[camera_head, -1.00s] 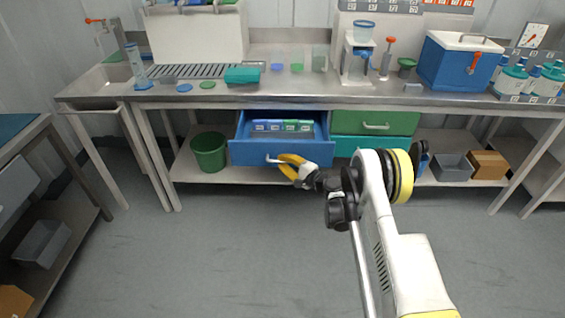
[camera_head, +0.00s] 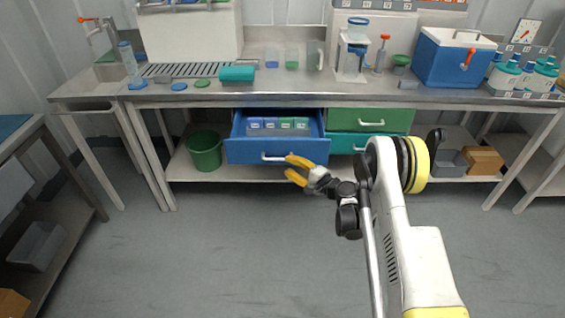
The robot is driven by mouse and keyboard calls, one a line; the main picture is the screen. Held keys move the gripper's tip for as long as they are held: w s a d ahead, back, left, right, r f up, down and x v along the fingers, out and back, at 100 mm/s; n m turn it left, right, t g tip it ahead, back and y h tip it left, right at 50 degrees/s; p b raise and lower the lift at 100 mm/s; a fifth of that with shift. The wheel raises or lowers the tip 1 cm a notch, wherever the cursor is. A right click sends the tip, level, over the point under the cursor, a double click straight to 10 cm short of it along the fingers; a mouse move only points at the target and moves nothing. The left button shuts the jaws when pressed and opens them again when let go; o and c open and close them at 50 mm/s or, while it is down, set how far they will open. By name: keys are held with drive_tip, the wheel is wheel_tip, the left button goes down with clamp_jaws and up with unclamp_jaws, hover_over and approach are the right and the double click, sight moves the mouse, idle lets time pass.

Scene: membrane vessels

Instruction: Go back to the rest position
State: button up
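My gripper (camera_head: 291,168) has yellow fingers that stand apart, with nothing seen between them. It is in front of the blue drawer (camera_head: 240,150), near the right end of the drawer's handle (camera_head: 276,157) and apart from it as far as I can tell. The blue drawer is pulled open under the bench. It holds a row of several small boxes (camera_head: 270,125) with blue and green labels. My arm reaches in from the lower right of the head view.
A steel bench (camera_head: 300,97) runs across the back, with a blue cooler (camera_head: 450,62) at its right. Closed green (camera_head: 350,115) and teal drawers sit right of the open one. A green bin (camera_head: 204,152) stands on the lower shelf. The grey floor (camera_head: 200,250) in front is clear.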

drive_tip(key=shift+s+d, duration=0.3)
drive_tip(key=shift+s, duration=0.05)
drive_tip(key=shift+r, duration=0.15)
wheel_tip(320, 180, up, 13)
drive_tip(key=s+n+g+h, duration=0.2)
drive_tip(key=n, duration=0.1)
drive_tip(key=s+d+r+n+g+h, duration=0.1)
drive_tip(key=s+r+n+h, duration=0.15)
drive_tip(key=s+r, duration=0.7)
drive_tip(key=s+d+r+n+h, duration=0.1)
drive_tip(key=s+d+n+h, duration=0.1)
drive_tip(key=s, duration=0.8)
drive_tip(key=s+d+r+n+g+h, duration=0.1)
drive_tip(key=s+d, duration=0.3)
drive_tip(key=s, duration=0.6)
drive_tip(key=s+d+r+n+g+h, duration=0.1)
drive_tip(key=s+d+n+h, duration=0.1)
drive_tip(key=s, duration=0.8)
drive_tip(key=shift+d+n+h, duration=0.35)
drive_tip(key=shift+d+h, duration=0.4)
drive_tip(key=shift+d, duration=0.2)
